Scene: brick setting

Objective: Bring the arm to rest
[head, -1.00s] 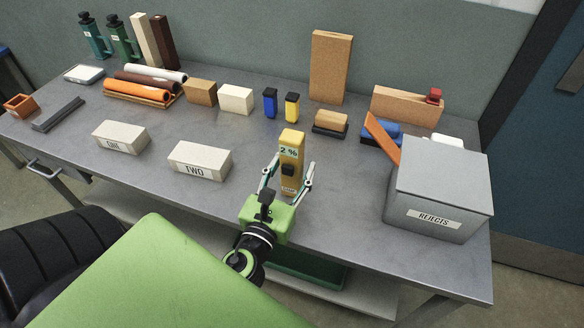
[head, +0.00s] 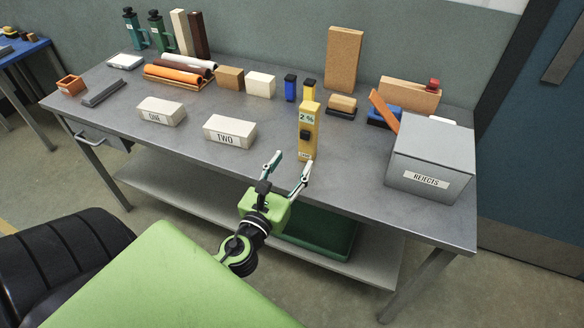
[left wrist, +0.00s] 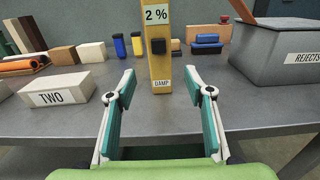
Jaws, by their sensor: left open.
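My left gripper (head: 288,176) is open and empty in front of the workbench (head: 270,160), near its front edge. A yellow damp meter (head: 308,132) marked "2 %" stands upright on the bench just beyond the fingertips, clear of them. In the left wrist view the open fingers (left wrist: 160,92) show with the meter (left wrist: 160,70) standing beyond and between them. My right gripper is not in view.
Blocks labelled ONE (head: 161,111) and TWO (head: 229,131) lie left of the meter. A grey REJECTS bin (head: 432,162) stands at the right. Several bricks and tools line the back. A green tray (head: 325,238) sits below the bench.

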